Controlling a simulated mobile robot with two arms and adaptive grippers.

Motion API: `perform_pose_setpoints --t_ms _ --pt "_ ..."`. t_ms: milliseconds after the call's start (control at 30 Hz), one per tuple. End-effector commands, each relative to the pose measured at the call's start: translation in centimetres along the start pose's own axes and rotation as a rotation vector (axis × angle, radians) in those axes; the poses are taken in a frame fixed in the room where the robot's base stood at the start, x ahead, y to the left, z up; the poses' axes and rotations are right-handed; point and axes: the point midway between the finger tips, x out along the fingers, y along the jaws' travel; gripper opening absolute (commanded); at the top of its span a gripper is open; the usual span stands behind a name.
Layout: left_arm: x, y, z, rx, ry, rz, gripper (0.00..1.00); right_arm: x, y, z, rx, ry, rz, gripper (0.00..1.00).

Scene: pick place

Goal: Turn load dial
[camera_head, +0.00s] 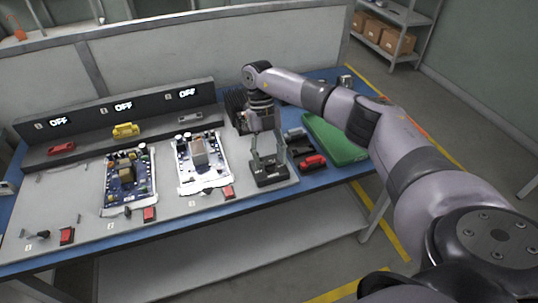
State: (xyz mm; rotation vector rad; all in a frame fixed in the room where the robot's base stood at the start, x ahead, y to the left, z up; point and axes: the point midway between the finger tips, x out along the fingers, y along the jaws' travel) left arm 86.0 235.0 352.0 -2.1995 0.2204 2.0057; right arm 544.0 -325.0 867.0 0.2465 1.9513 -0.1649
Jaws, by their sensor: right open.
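My right gripper (268,156) points down over a small black device (269,178) at the right end of the grey work panel. Its two fingers are apart, one on each side above the device's top, and nothing shows between them. I cannot tell whether the fingertips touch the device. No load dial can be made out clearly; the gripper covers part of the device. My left gripper is not in view.
Two circuit boards stand left of the device, one near (204,160) and one farther left (129,180). Red switches (229,192) line the front. A red object (312,162) and a green mat (335,142) lie to the right. A rear console (123,122) shows several "OFF" displays.

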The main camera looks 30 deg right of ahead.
Motion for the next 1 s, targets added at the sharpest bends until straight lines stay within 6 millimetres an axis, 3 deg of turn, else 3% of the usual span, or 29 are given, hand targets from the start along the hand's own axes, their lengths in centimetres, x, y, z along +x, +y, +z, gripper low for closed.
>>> perform_pose_setpoints --t_ms 167,600,800,1000 --pt "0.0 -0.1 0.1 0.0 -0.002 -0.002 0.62 -1.2 0.0 0.0 0.0 -0.002 0.001 0.48" --pt "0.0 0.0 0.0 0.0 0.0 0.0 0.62 -10.0 0.1 0.0 0.001 -0.002 0.001 0.48" --pt "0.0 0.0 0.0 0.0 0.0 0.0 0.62 -11.7 0.0 0.0 0.0 -0.001 0.0 0.48" --pt "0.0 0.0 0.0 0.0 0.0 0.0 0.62 -12.0 0.0 0.0 0.0 0.0 0.0 0.48"
